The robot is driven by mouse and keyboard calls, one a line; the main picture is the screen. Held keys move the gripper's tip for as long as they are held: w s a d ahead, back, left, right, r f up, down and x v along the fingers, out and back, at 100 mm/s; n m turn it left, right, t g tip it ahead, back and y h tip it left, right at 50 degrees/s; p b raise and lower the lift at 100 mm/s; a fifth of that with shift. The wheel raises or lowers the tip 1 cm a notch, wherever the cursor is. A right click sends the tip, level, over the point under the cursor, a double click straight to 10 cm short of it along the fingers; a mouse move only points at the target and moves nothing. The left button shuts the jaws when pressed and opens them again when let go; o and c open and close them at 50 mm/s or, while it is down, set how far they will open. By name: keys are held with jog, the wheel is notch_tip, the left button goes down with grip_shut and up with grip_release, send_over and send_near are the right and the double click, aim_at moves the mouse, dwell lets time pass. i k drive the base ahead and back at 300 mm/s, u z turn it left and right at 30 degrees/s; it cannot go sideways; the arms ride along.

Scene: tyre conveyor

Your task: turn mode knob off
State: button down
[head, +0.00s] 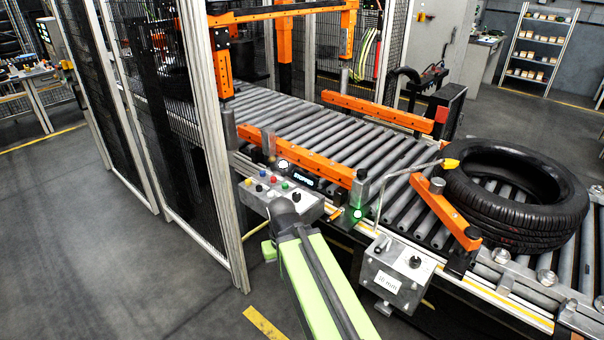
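A grey control panel (315,205) is fixed to the near side of the conveyor, left of the picture's middle. It carries several small coloured buttons and dark knobs, too small to read. I cannot tell which one is the mode knob. A second grey box (392,285) to its right has a dark knob (415,262) and a white label. My arm, light green and dark, reaches up from the bottom of the picture. Its dark end overlaps the lower part of the control panel. My gripper's fingers cannot be made out there, nor whether it touches the panel.
A roller conveyor (300,105) with orange guide rails runs behind the panel. A black tyre (515,195) lies flat on its right end. A small display (306,175) stands above the panel. A mesh fence (178,130) stands close on the left.

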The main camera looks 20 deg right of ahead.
aim_at(296, 195)
jog(key=u, duration=0.2)
jog(key=i, duration=0.85)
jog(key=z, duration=0.4)
jog(key=k, duration=0.5)
jog(key=z, duration=0.6)
jog(key=k, duration=0.95)
jog(key=u, duration=0.25)
jog(key=i, duration=1)
